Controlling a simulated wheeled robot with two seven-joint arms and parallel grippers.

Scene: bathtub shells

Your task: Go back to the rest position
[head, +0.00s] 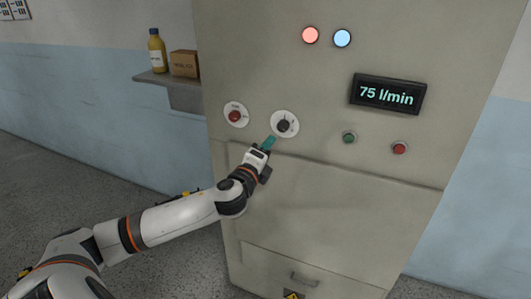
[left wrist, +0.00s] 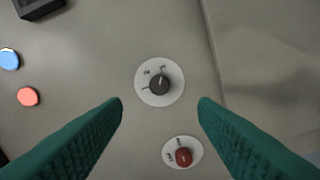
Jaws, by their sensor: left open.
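My left gripper (head: 270,142) is in front of the grey cabinet (head: 320,190), just below the black knob (head: 284,125) on its round white dial. In the left wrist view the two teal fingers (left wrist: 160,105) stand wide apart with nothing between them. The black knob (left wrist: 159,84) shows beyond the fingertips, apart from them. The red knob (head: 235,116) on its white dial is left of the black one; it also shows in the left wrist view (left wrist: 183,157). My right gripper is in neither view.
The cabinet carries a lit red lamp (head: 310,36), a lit blue lamp (head: 342,38), a display (head: 387,95) reading 75 l/min, a green button (head: 349,138) and a red button (head: 399,148). A wall shelf (head: 157,78) at left holds a yellow bottle (head: 157,52) and a box (head: 185,64).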

